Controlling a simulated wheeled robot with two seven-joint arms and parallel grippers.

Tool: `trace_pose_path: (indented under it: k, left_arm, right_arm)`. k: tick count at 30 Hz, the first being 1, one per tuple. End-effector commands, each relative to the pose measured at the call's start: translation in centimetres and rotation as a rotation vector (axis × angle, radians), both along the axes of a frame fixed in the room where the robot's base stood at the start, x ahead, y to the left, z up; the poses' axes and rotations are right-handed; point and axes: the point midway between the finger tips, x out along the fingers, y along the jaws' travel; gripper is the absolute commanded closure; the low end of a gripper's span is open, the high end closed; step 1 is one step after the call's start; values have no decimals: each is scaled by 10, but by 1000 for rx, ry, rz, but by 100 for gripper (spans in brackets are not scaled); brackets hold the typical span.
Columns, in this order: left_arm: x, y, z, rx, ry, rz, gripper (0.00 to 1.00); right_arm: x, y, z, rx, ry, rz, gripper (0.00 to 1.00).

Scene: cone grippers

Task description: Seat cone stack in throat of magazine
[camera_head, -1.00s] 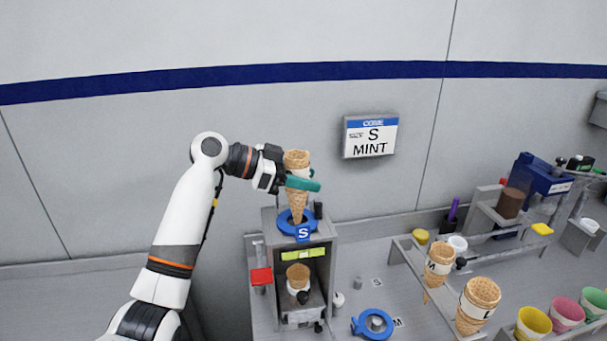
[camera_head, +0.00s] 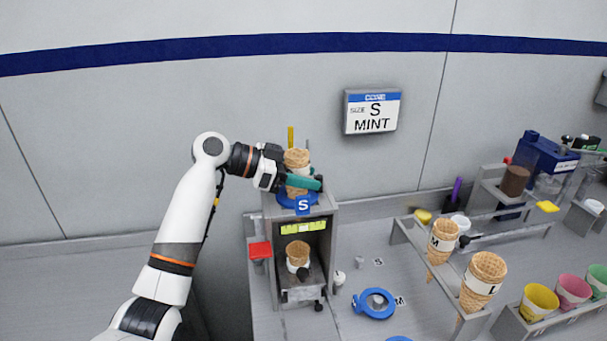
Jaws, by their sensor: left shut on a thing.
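The cone stack (camera_head: 297,160) is in my left gripper (camera_head: 303,182), whose teal fingers are shut around it. The stack stands upright at the top of the grey magazine (camera_head: 329,232). Its lower part is inside or behind the blue ring marked S (camera_head: 303,204) around the throat; the fingers and ring hide how deep it sits. Another cone (camera_head: 298,254) shows in the magazine's open front bay. My right gripper is not in view.
A red pad (camera_head: 260,250) is on the magazine's left side. A loose blue ring (camera_head: 374,304) lies on the counter near the M mark. A rack at right holds cones marked M (camera_head: 442,240) and L (camera_head: 484,280). A wall sign (camera_head: 371,112) reads S MINT.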

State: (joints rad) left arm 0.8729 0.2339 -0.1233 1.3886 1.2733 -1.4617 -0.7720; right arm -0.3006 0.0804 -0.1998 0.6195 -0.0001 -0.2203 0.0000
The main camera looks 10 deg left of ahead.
Motion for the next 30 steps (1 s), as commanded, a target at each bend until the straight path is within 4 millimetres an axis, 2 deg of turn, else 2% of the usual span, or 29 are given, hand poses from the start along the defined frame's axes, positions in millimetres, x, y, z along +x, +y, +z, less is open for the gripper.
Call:
trace_pose_path:
  k: [7, 8, 12, 23, 26, 30]
  left_arm:
    - [0, 0, 0, 0, 0, 0, 68]
    - [0, 0, 0, 0, 0, 0, 54]
    - [0, 0, 0, 0, -1, 0, 31]
    - [-1, 4, 1, 1, -1, 1, 30]
    - [-5, 15, 4, 4, -3, 3, 30]
    - [-15, 39, 14, 3, -5, 4, 30]
  right_arm:
    - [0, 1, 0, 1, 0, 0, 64]
    - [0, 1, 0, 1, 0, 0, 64]
    - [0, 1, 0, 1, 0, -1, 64]
    - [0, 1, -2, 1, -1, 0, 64]
    - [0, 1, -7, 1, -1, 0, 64]
    - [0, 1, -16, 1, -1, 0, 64]
